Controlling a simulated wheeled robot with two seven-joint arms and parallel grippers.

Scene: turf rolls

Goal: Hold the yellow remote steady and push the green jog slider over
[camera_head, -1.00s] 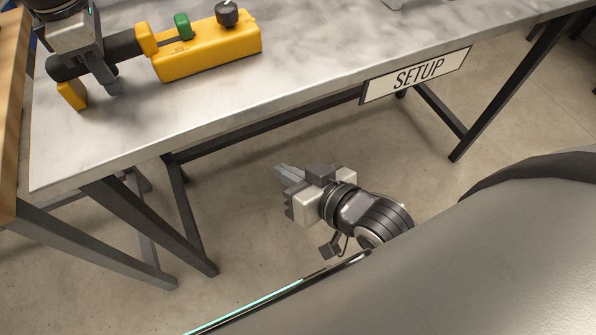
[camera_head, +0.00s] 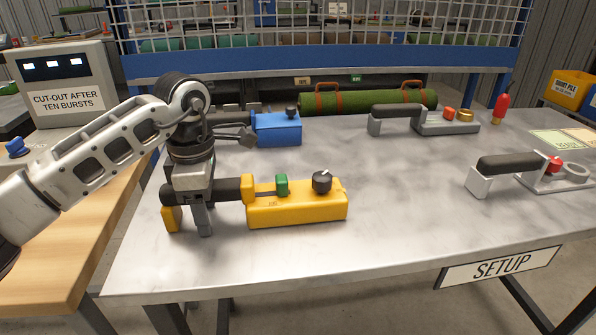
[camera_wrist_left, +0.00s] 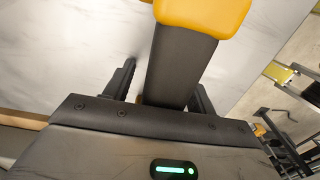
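The yellow remote (camera_head: 300,210) lies at the left front of the marbled table. Its black handle (camera_head: 228,190) points left, with a yellow collar and a yellow end piece. The green jog slider (camera_head: 282,185) stands on its top, left of a black knob (camera_head: 321,182). My left gripper (camera_head: 203,220) is lowered over the handle, with a finger in front of it; the other is hidden there. In the left wrist view both fingers straddle the black handle (camera_wrist_left: 180,65), with a gap visible beside the left finger (camera_wrist_left: 122,78). My right gripper is out of view.
A blue remote (camera_head: 278,129) lies behind the yellow one. Two grey-bodied devices with black handles, one at the back (camera_head: 447,124) and one at the right (camera_head: 530,175), stand apart. A green turf roll (camera_head: 370,101) lies at the back. The middle front of the table is clear.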

